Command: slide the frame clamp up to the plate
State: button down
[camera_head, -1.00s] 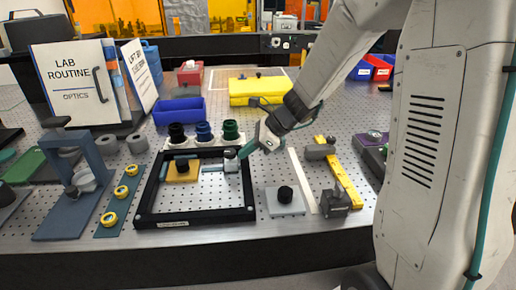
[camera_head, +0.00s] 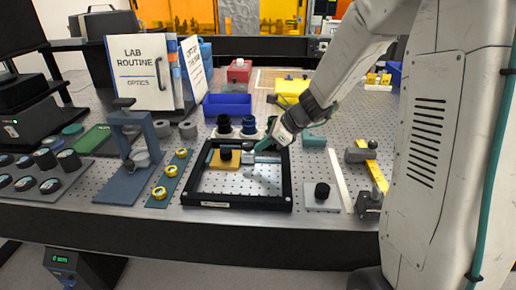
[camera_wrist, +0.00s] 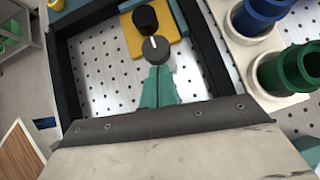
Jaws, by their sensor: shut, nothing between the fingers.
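The yellow plate (camera_head: 216,165) with a black knob lies inside the black frame (camera_head: 240,202), toward its far left corner. The plate also shows at the top of the wrist view (camera_wrist: 172,24). The frame clamp, with a round grey knob (camera_head: 249,147), stands just right of the plate. In the wrist view the clamp knob (camera_wrist: 155,48) overlaps the plate's near edge, so I cannot tell whether clamp and plate touch. My gripper (camera_wrist: 160,72) is shut and empty, its teal fingertips close behind the clamp, on the side away from the plate. Contact with the clamp is unclear.
Blue and green cylinders (camera_wrist: 288,82) stand in a white holder along the frame's far side. A grey block with a black knob (camera_head: 322,198) sits right of the frame. A blue-grey stand (camera_head: 125,178) and yellow rings are on the left. The frame's near interior is clear.

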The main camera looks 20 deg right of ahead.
jog(key=shift+s+d, duration=0.1)
jog(key=shift+s+d, duration=0.2)
jog(key=shift+d, duration=0.15)
jog(key=s+d, duration=0.1)
jog(key=d, duration=0.1)
jog(key=shift+s+d+r, duration=0.1)
jog(key=shift+s+d, duration=0.25)
jog(key=shift+s, duration=0.05)
jog(key=v, duration=0.9)
jog(key=shift+s+r, duration=0.2)
jog(key=shift+r, duration=0.2)
